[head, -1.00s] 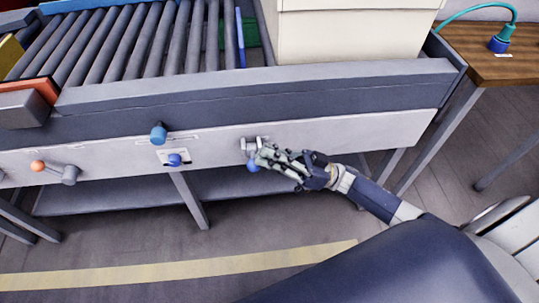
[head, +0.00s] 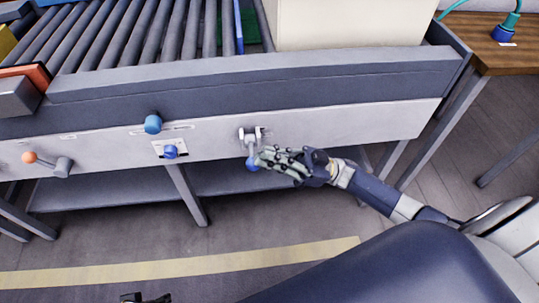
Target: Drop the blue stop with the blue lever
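The blue lever (head: 252,150) is on the conveyor's front panel, with its arm hanging down from a pale bracket to a blue knob. My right gripper (head: 262,159) is at the knob from the right, its fingers beside or touching it. The angle hides whether the fingers close around the knob. A thin blue plate, seemingly the blue stop (head: 239,28), stands among the rollers left of the large cream box. A dark piece at the bottom edge, likely part of my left gripper (head: 146,298), barely shows.
A second blue knob (head: 153,124) sits at a slot left of the lever, above a blue button (head: 170,152). An orange-knobbed lever (head: 47,163) is further left. The cream box (head: 348,22) stands on the conveyor. A wooden table (head: 488,48) is at the right.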

